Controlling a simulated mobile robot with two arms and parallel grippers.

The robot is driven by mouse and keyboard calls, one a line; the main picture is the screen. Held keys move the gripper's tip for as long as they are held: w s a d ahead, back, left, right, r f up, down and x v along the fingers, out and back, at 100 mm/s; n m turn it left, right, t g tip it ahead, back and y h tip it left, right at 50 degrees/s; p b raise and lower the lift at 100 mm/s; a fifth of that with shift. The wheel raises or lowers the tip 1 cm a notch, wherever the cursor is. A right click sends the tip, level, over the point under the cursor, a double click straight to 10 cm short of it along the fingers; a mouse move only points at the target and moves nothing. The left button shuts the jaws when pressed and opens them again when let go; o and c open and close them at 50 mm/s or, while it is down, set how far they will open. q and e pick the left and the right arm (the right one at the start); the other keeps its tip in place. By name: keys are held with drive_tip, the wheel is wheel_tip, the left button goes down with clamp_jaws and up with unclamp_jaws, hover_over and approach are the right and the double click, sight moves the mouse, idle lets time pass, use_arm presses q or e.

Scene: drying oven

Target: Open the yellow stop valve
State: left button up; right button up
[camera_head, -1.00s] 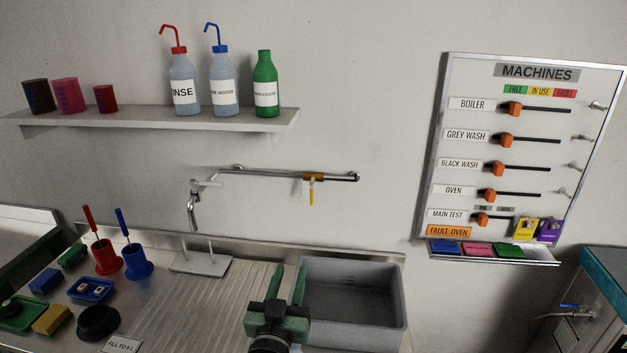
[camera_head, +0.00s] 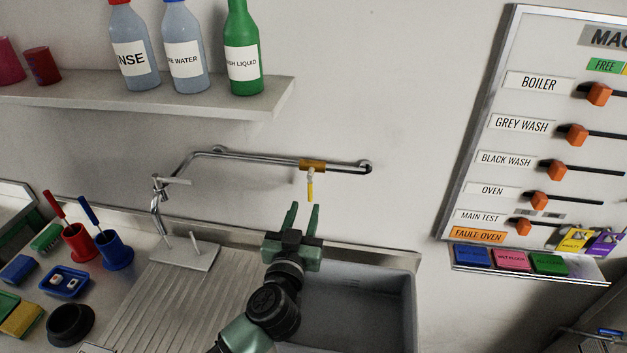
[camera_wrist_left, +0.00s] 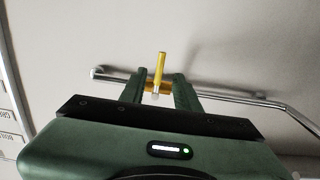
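The yellow stop valve is a brass-coloured body (camera_head: 313,165) on the metal wall pipe, with a yellow lever (camera_head: 310,190) hanging straight down from it. My left gripper (camera_head: 302,208) is just below the lever in the head view, fingers pointing up, open and empty. In the left wrist view the yellow lever (camera_wrist_left: 160,70) shows between the two green fingers (camera_wrist_left: 157,88), with the valve body partly hidden behind them. I cannot tell how much depth lies between fingertips and lever. My right gripper is not in view.
The pipe (camera_head: 250,161) runs along the wall to a tap over the ribbed drainer. A grey sink (camera_head: 395,300) lies under my left arm. A shelf with bottles (camera_head: 200,105) is above left. The machines board (camera_head: 470,150) hangs at the right.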

sight(310, 194)
use_arm(q)
drive_tip(key=w, duration=0.3)
drive_tip(key=w+d, duration=0.1)
drive_tip(key=w, duration=0.3)
drive_tip(key=shift+d+r, duration=0.1)
drive_tip(key=shift+d, duration=0.1)
clamp_jaws()
idle(1.2)
